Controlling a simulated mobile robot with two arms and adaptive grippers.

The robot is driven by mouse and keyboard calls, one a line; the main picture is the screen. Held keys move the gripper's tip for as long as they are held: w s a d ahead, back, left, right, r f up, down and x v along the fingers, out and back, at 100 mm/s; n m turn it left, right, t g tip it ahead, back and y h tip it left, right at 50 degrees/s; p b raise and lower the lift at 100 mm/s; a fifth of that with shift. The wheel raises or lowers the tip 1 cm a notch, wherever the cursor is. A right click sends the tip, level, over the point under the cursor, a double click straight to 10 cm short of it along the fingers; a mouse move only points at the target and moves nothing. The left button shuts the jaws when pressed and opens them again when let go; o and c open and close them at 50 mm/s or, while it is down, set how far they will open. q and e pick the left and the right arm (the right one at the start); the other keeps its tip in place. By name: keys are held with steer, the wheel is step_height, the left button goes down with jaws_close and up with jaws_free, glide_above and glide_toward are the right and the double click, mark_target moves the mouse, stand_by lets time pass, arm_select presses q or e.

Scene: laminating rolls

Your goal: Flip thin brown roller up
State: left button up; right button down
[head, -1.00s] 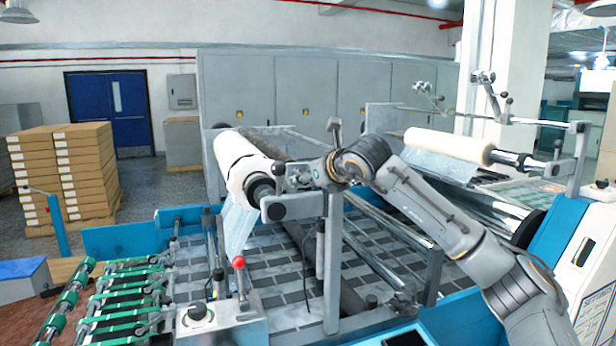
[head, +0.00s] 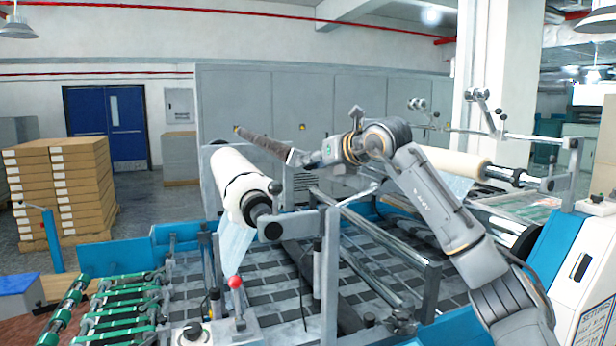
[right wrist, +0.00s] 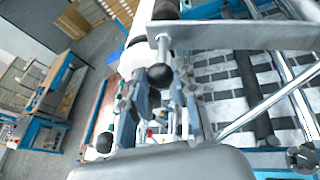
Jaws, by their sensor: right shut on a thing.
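The thin brown roller (head: 262,142) is raised above the large white film roll (head: 236,172) in the head view. It slants, with its far end up to the left and its near end at my right gripper (head: 297,158). My right gripper is shut on that near end. In the right wrist view, the fingers of my right gripper (right wrist: 158,105) show on both sides of a black ball knob (right wrist: 160,76) that sits on a metal post. A brown piece at the top edge there may be the roller. My left gripper is not in view.
The metal side bracket (head: 330,225) and its bars stand below my right arm. A red-knobbed lever (head: 236,283) rises at the front. A second, cream roll (head: 452,160) hangs at the right. Stacked boxes (head: 60,185) are at the left.

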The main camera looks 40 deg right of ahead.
steer(key=shift+s+d+r, duration=0.1)
steer(key=shift+d+r, duration=0.05)
steer(key=shift+r, duration=0.3)
steer(key=c, duration=1.2)
jaws_free()
steer(key=shift+o, duration=0.9)
steer(key=shift+f, duration=0.15)
steer(key=v, duration=1.2)
steer(key=shift+f, duration=0.15)
